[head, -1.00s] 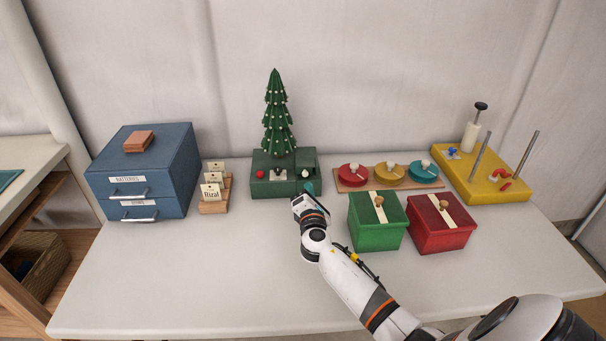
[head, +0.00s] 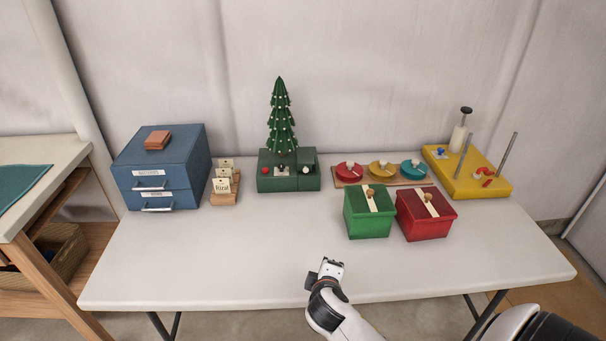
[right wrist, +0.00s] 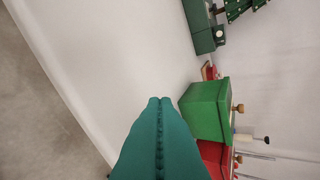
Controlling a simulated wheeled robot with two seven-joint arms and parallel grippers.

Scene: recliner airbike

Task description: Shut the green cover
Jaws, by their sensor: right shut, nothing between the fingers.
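A dark green base (head: 270,184) with a small decorated tree (head: 282,118) stands at the back middle of the table. A dark green raised part, which looks like the cover (head: 308,156), is at its right end, behind a white knob (head: 305,170); whether it is fully shut I cannot tell. The base also shows at the top of the right wrist view (right wrist: 204,30). My right gripper (head: 331,264) is shut and empty over the table's front, well apart from the base. Its teal fingers (right wrist: 160,101) touch each other. My left gripper is out of view.
A green box (head: 368,224) and a red box (head: 426,228) stand right of middle. Behind them are colored discs on a wooden board (head: 345,184) and a yellow pegged block (head: 470,184). A blue drawer cabinet (head: 185,160) and card holder (head: 225,199) stand left. The front middle is clear.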

